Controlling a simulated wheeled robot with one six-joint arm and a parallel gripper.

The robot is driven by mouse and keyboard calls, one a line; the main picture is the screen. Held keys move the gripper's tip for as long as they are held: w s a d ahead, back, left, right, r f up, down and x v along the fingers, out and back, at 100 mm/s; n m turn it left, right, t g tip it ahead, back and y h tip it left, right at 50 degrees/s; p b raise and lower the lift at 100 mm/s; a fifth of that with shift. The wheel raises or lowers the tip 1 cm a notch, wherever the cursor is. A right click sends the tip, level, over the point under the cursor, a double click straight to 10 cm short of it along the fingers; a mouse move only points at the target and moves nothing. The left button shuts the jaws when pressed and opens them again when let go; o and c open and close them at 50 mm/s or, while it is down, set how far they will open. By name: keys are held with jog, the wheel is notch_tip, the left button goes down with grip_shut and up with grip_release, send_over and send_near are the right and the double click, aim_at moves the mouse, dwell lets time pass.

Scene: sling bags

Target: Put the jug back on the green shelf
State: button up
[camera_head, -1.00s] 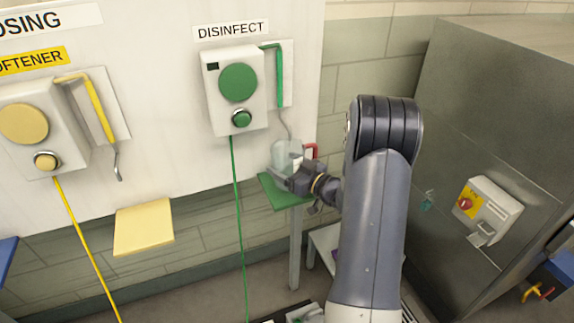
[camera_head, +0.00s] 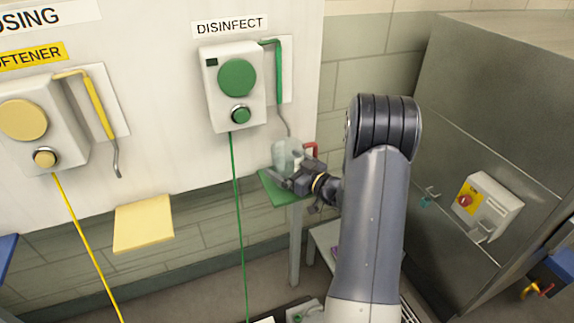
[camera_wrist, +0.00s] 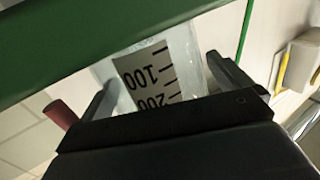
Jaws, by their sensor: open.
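The clear jug (camera_head: 286,154) stands on the green shelf (camera_head: 283,199) below the green dispenser. My gripper (camera_head: 285,180) is at the front of the jug. In the wrist view my gripper (camera_wrist: 165,85) has its two fingers apart, one on each side of the jug. I cannot tell whether they touch it. The jug's lower part is partly hidden by the gripper in the head view.
The green dispenser (camera_head: 236,84) and its bent spout (camera_head: 279,90) are above the jug. A red handle (camera_head: 311,150) shows beside the jug. A yellow shelf (camera_head: 143,223) is at left, and a grey metal cabinet (camera_head: 465,120) stands at right.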

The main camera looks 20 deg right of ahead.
jog(key=shift+r, duration=0.1)
jog(key=shift+r+p, duration=0.2)
jog(key=shift+p, duration=0.15)
jog(key=b+v, duration=0.2)
jog(key=v, duration=1)
jog(key=shift+f+b, duration=0.2)
jog(key=shift+b, duration=0.1)
